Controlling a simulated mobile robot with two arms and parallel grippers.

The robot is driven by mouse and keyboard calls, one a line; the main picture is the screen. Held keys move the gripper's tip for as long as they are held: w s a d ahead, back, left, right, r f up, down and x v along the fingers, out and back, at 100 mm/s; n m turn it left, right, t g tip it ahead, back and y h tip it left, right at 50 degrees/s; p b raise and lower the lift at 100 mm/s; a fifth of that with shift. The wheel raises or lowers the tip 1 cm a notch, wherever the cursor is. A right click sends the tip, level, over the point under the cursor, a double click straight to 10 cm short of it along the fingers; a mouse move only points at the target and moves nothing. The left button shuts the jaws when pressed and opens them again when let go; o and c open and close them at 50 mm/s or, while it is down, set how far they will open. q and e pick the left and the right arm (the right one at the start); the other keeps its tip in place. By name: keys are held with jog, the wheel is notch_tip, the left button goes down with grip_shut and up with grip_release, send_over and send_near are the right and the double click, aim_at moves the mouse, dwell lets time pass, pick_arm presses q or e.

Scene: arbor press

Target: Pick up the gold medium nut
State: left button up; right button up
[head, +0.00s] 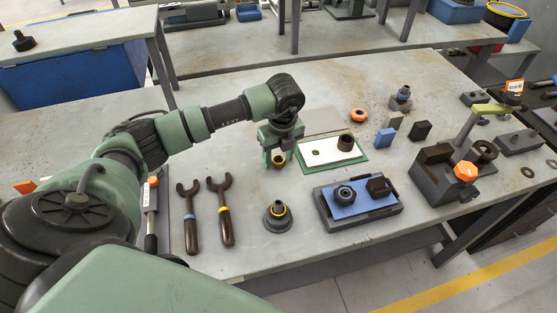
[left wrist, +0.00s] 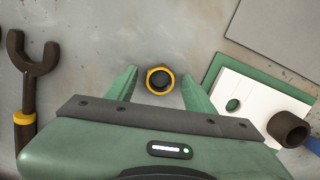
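The gold medium nut (left wrist: 160,80) lies on the grey table between the fingers of my left gripper in the left wrist view. It has a gold rim and a dark ring inside. In the head view the gold nut (head: 278,161) shows low between the fingertips, partly covered by them. My left gripper (head: 279,158) points down over the nut. In the left wrist view the left gripper (left wrist: 160,88) is open, with a gap between each green finger and the nut. My right gripper is not in view.
Two dark wrenches (head: 224,210) lie left of the nut. A dark cone-shaped part with a yellow ring (head: 277,216) stands in front. A white plate on a green mat (head: 318,152) carries a brown bushing (head: 346,142) to the right. A blue-topped tray (head: 350,215) stands front right.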

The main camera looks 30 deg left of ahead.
pick_arm(q)
grip_shut()
jog(key=shift+r, duration=0.15)
